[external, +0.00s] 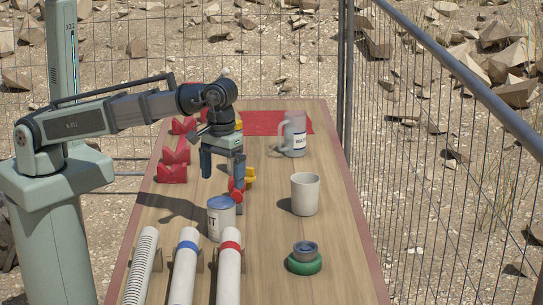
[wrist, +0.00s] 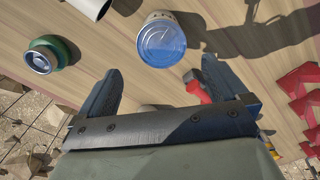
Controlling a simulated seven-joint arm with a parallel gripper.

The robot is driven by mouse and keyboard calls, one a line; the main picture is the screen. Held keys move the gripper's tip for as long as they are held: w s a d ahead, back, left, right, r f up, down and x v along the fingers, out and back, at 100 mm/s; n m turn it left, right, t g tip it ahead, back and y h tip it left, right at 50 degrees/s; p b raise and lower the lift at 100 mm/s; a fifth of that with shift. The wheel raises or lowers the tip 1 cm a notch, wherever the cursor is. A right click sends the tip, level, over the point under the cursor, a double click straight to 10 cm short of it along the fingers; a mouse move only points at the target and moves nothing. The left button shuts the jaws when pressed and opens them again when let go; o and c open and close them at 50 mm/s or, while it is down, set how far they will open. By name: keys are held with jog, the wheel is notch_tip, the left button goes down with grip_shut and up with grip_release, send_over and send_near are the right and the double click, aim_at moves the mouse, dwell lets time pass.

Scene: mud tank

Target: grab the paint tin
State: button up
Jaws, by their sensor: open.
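The paint tin (external: 221,220) is white with a blue lid and partly readable lettering. It stands upright on the wooden table. In the wrist view the tin (wrist: 161,42) shows its blue lid, just beyond the fingertips and roughly centred between them. My gripper (external: 222,182) is open and empty, pointing down above and behind the tin in the external view. Its two dark fingers also show in the wrist view (wrist: 161,68), apart from the tin. No contact with the tin shows.
A red-handled object (external: 236,190) with yellow parts is close to my right finger. A white cup (external: 305,194), a labelled jug (external: 293,135) and a green ringed item (external: 304,260) stand right. Banded white tubes (external: 185,265) lie in front. Red brackets (external: 172,165) line the left. Wire fence (external: 440,150) borders the table.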

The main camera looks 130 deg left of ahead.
aim_at(223, 202)
notch_tip(223, 202, down, 8)
jog(key=shift+r, duration=0.2)
jog(key=shift+s+d+f, duration=0.1)
jog(key=shift+d+f, duration=0.05)
jog(key=shift+f, duration=1.2)
jog(key=shift+d+f, duration=0.1)
jog(key=shift+f, duration=1.2)
jog(key=shift+c, duration=0.4)
jog(key=c, duration=1.3)
jog(key=shift+c, duration=0.4)
jog(key=shift+r, duration=0.2)
